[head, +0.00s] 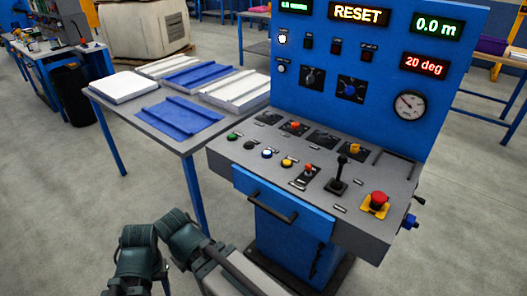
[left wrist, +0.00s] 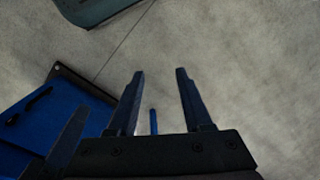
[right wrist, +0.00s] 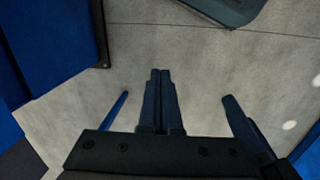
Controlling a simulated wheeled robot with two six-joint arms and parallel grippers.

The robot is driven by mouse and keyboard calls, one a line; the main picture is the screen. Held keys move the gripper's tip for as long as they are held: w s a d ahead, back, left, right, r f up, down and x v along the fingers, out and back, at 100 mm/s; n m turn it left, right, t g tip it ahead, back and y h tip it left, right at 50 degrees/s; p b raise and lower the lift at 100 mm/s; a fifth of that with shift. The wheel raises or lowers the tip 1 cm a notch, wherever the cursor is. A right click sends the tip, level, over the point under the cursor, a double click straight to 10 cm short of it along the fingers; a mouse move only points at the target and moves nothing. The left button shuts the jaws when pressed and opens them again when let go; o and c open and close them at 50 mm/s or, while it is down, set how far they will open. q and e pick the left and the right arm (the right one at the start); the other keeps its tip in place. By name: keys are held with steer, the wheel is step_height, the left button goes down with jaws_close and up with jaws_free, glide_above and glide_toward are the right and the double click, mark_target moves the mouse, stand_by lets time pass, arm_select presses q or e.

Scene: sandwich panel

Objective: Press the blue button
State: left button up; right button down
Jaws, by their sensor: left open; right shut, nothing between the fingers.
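The blue button (head: 267,153) sits in the row of buttons on the sloping grey console desk (head: 225,155), between a black button (head: 249,145) and a yellow one (head: 287,162). Its cap looks pale with a blue rim. My left gripper (left wrist: 160,72) is open and empty in the left wrist view, over bare floor with a blue panel at left. My right gripper (right wrist: 160,72) is shut and empty in the right wrist view, also over floor. Neither gripper's fingers show in the head view; only parts of my arm show at its bottom. Nothing hides the button.
A green button (head: 232,136), a black joystick (head: 339,175) and a red emergency button (head: 377,200) share the desk. A black handle (head: 272,208) juts from the front. A table (head: 160,135) with white and blue panels stands left. Floor is clear in front.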

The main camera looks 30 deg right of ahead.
arm_select(q)
steer(key=shift+o, duration=1.1)
steer(key=shift+r, duration=0.1)
steer(key=shift+o, duration=0.8)
step_height(320, 180, up, 7)
steer(key=p, duration=0.6)
steer(key=shift+f+p, duration=0.2)
steer(key=shift+p, duration=0.2)
arm_select(e)
steer(key=w+d+r+m+t+y, duration=0.1)
steer(key=w+d+r+m, duration=0.1)
steer(key=w+d+r, duration=0.3)
steer(key=w+d+r+m+t+y, duration=0.1)
steer(key=w+d+r+m, duration=0.1)
steer(key=w, duration=0.5)
step_height(320, 180, up, 16)
steer(key=m+t+h+p, duration=0.1)
steer(key=m+t+p, duration=0.6)
steer(key=m+p, duration=0.2)
glide_above(268, 154)
arm_select(q)
step_height(268, 154, up, 9)
steer(key=shift+r, duration=0.2)
arm_select(e)
steer(key=shift+s+f, duration=0.1)
steer(key=shift+f, duration=0.05)
arm_select(q)
steer(key=shift+f, duration=0.1)
arm_select(e)
steer(key=shift+a, duration=0.1)
